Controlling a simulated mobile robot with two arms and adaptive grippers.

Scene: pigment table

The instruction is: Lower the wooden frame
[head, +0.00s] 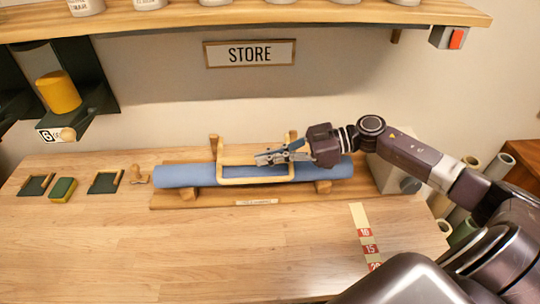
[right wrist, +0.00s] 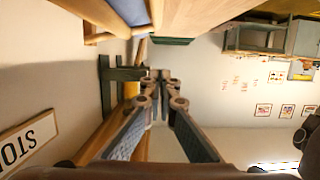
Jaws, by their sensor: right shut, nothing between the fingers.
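The wooden frame (head: 255,181) is a pale, open rectangle on the rack at the back of the table. It lies over the middle of a blue roll (head: 178,176), its front bar in front of the roll and its rear side near two upright posts. My right gripper (head: 261,158) is shut and empty, its fingers pointing left over the frame's opening and rear part. I cannot tell whether it touches the frame. In the right wrist view the fingertips (right wrist: 159,76) meet with nothing between them. My left gripper is not in view.
The roll rests on a wooden base (head: 215,200). Small dark trays (head: 106,182) and a green-yellow block (head: 63,189) lie at left. A shelf (head: 250,14) hangs above, over the STORE sign (head: 250,53). A grey box (head: 385,175) stands right of the roll.

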